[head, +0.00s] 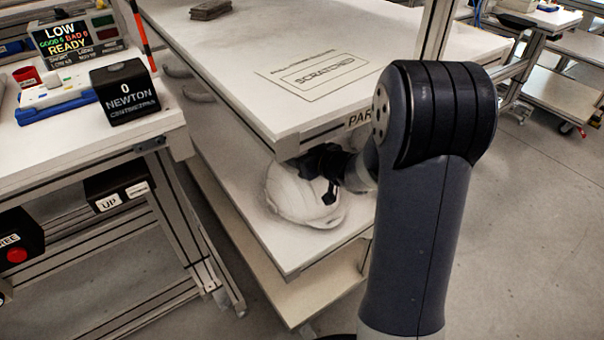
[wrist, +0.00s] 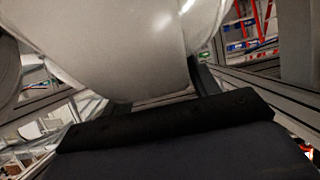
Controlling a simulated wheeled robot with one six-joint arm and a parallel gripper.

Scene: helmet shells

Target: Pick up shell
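A white helmet shell (head: 292,195) sits on the middle shelf (head: 290,255) of the workbench, under the top. My black gripper (head: 329,190) is at the shell's right side, with one dark finger in front of it. In the wrist view the shell (wrist: 120,45) fills the upper middle, close to the gripper's dark body. One finger of my gripper (wrist: 205,78) shows right of the shell; the other finger is not clear. I cannot tell whether the fingers grip the shell or only stand beside it.
The bench top (head: 290,45) overhangs the shelf, with a front edge just above my gripper. A dark stack (head: 210,10) lies on it. A side table (head: 160,125) with a force display box (head: 125,92) stands at left. Open floor (head: 530,220) lies to the right.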

